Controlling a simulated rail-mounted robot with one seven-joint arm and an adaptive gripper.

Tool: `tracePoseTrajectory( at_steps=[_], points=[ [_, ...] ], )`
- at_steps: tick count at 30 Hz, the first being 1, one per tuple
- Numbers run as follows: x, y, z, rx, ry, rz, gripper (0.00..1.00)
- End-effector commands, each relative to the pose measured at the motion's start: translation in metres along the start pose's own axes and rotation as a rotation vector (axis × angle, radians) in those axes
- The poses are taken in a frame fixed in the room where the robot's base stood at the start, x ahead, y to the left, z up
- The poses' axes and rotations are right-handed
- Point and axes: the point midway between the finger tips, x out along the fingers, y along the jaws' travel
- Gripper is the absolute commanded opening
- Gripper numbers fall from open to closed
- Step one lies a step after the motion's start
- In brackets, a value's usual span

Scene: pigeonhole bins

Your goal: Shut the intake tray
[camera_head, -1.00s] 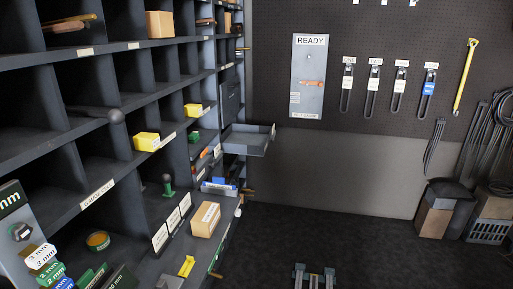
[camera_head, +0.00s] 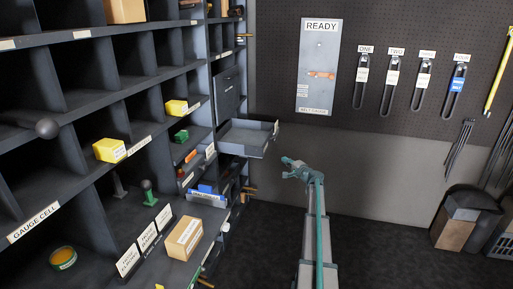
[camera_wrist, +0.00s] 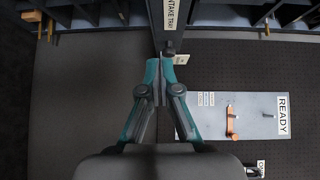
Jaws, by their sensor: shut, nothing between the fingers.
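The intake tray (camera_head: 241,137) is a grey drawer that sticks out from the right end of the pigeonhole rack, pulled open. Its labelled front (camera_wrist: 172,14) with a small dark knob shows at the top of the wrist view. My gripper (camera_head: 285,164) is shut and empty. In the head view it is to the right of and below the tray front. In the wrist view its fingertips (camera_wrist: 160,64) are close to the knob; I cannot tell whether they touch. The inside of the tray shows only partly and looks empty.
The rack (camera_head: 60,105) fills the left side, holding yellow boxes (camera_head: 110,149) and a cardboard box (camera_head: 184,238). A pegboard behind carries a READY panel (camera_head: 318,70) and labelled slotted hooks (camera_head: 392,80). Bins (camera_head: 463,222) stand at right. The floor between is clear.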

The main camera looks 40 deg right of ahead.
Motion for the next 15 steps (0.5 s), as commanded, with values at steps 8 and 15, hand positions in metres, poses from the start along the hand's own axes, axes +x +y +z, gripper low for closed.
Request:
tracePoseTrajectory(
  at_steps=[8,15],
  points=[
    [0.01,-0.009,-0.014,0.018,0.057,-0.04,0.0],
    [0.049,-0.011,-0.016,0.019,0.054,-0.038,0.0]
  ],
)
